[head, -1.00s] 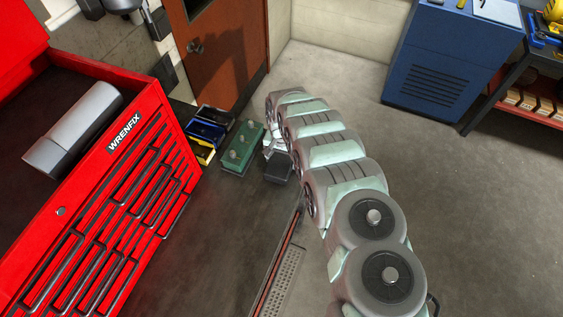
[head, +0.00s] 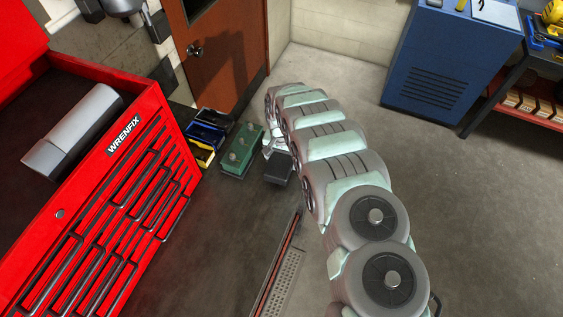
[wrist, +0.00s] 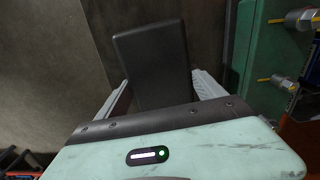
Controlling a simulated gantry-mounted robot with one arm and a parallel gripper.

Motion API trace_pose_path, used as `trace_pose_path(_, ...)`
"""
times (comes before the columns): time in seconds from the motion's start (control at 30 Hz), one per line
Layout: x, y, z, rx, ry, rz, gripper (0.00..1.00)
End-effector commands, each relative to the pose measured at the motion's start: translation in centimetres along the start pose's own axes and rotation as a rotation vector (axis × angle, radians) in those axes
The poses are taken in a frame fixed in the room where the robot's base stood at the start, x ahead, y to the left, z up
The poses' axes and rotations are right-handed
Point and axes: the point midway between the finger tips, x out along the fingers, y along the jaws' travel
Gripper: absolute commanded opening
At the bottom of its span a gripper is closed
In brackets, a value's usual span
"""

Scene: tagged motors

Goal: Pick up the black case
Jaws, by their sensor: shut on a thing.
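The black case (wrist: 150,58) is a dark, flat, rounded box. In the wrist view it sits between the two pale fingers of my gripper (wrist: 165,95), which is shut on it. Its lower end is hidden behind my gripper's body. In the head view the black case (head: 278,168) shows below my gripper (head: 275,148), just right of the green box. My arm hides part of the gripper there. I cannot tell how far the case is from the floor.
A green box with metal knobs (head: 242,150) stands close on the left. Yellow, blue and black bins (head: 206,133) lie beyond it. A red tool chest (head: 110,190) fills the left. A long slotted metal piece (head: 283,278) lies nearer. Open floor (head: 480,230) spreads right.

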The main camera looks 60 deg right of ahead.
Motion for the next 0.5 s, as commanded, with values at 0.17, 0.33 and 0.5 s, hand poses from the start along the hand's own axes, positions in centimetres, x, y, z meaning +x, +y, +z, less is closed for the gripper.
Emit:
trace_pose_path(0.17,-3.3,-0.1,-0.3,0.001,0.008,-0.002,0.16)
trace_pose_path(0.33,-6.7,-0.2,-0.2,0.002,0.008,-0.004,0.16)
trace_pose_path(0.5,-11.1,-0.1,-0.2,0.002,0.008,-0.005,0.16)
